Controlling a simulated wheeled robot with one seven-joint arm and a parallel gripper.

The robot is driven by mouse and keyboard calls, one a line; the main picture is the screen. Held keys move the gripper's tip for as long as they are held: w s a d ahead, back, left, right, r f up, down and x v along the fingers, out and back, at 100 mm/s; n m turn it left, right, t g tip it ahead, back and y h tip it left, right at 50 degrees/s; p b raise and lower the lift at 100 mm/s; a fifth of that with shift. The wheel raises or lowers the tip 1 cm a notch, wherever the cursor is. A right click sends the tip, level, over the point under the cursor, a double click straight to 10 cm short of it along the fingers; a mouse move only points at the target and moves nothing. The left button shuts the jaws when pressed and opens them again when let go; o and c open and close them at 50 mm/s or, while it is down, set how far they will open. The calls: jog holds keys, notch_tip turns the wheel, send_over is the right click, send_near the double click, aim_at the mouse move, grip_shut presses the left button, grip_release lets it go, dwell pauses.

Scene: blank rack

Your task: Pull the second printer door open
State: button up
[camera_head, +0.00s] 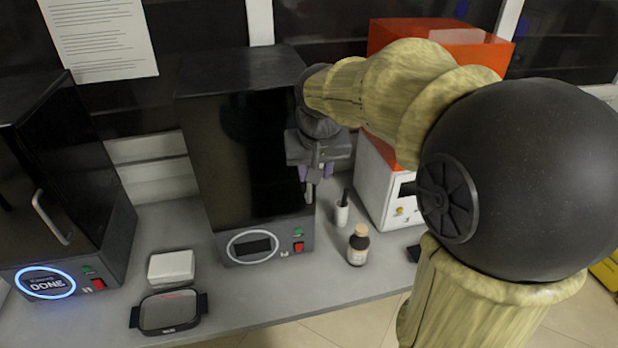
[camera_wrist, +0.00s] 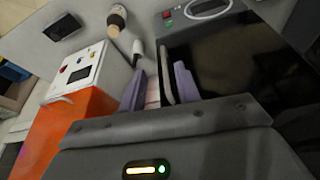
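The second printer (camera_head: 245,150) is the dark box in the middle of the bench, with a glossy black door (camera_head: 222,150) that looks closed. My gripper (camera_head: 315,178) is at the right edge of that door, pointing down towards it. In the wrist view the door (camera_wrist: 235,65) fills the right side, and its grey bar handle (camera_wrist: 166,78) shows between my two purple fingers. The fingers of my gripper (camera_wrist: 160,72) are spread apart, with the handle closer to the right finger. I cannot tell whether either finger touches the handle.
The first printer (camera_head: 70,190) stands at left with a lit "DONE" ring. A white block (camera_head: 171,266) and a dark tray (camera_head: 169,312) lie in front between them.

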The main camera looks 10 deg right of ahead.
notch_tip(320, 180, up, 8)
jog(key=w, duration=0.2)
jog(key=shift+w+m+t+h+b, duration=0.2)
jog(key=shift+m+t+h+b, duration=0.1)
jog(key=shift+m+b, duration=0.1)
jog(key=x, duration=1.7)
jog(key=shift+a+f, duration=0.1)
jog(key=shift+f, duration=0.1)
grip_shut()
